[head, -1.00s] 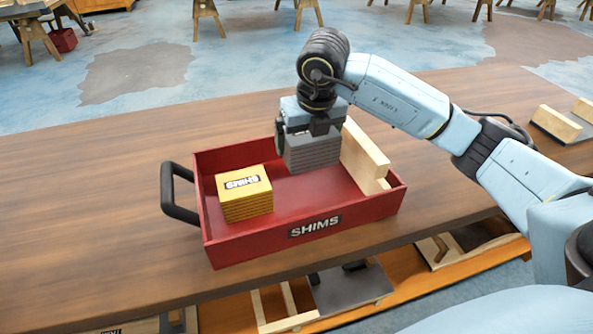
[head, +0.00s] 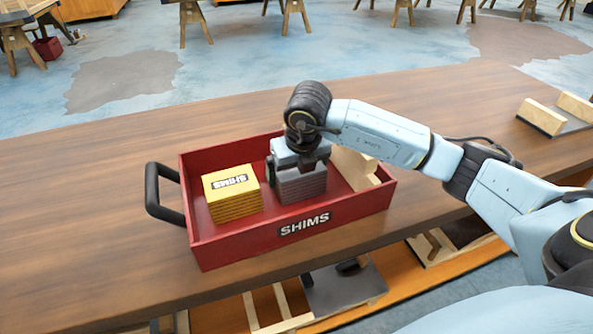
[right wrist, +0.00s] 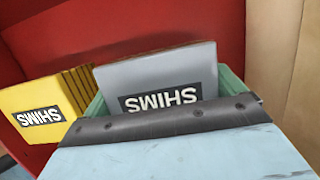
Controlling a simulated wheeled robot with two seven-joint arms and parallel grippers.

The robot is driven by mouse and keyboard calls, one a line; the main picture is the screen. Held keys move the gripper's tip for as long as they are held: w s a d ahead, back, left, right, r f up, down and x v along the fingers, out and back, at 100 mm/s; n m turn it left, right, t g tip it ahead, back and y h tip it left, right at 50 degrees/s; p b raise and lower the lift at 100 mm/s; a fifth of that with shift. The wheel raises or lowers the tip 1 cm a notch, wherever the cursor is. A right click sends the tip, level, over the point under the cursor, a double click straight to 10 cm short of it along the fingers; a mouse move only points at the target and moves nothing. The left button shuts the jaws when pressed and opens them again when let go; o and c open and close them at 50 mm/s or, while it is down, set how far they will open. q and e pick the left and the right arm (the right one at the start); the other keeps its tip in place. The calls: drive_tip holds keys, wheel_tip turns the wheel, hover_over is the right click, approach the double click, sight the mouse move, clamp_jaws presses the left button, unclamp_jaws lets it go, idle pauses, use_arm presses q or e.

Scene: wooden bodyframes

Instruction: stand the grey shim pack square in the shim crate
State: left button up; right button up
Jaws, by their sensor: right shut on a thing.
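The grey shim pack (head: 301,186) is inside the red shim crate (head: 250,250), between a yellow shim pack (head: 231,194) and a wooden block (head: 352,166). My right gripper (head: 297,160) is shut on the grey pack from above. In the right wrist view the grey pack (right wrist: 160,80) shows its SHIMS label between the fingers, beside the yellow pack (right wrist: 45,112). The grey pack looks roughly upright. I cannot tell whether its underside touches the crate floor. My left gripper is not in view.
The crate stands on a long wooden bench (head: 90,240) near its front edge, with a black handle (head: 160,195) on its left. A dark board with wooden blocks (head: 545,118) lies at the far right. The bench behind the crate is clear.

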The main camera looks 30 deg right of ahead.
drive_tip(key=o, duration=0.8)
drive_tip(key=shift+f, duration=0.1)
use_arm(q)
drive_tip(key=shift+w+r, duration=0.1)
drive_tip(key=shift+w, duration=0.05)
use_arm(e)
drive_tip(key=shift+o, duration=0.5)
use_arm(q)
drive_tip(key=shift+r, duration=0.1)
use_arm(e)
drive_tip(key=p+v, duration=0.2)
drive_tip(key=v, duration=1)
drive_tip(key=shift+w+p, duration=0.1)
drive_tip(key=shift+p, duration=0.2)
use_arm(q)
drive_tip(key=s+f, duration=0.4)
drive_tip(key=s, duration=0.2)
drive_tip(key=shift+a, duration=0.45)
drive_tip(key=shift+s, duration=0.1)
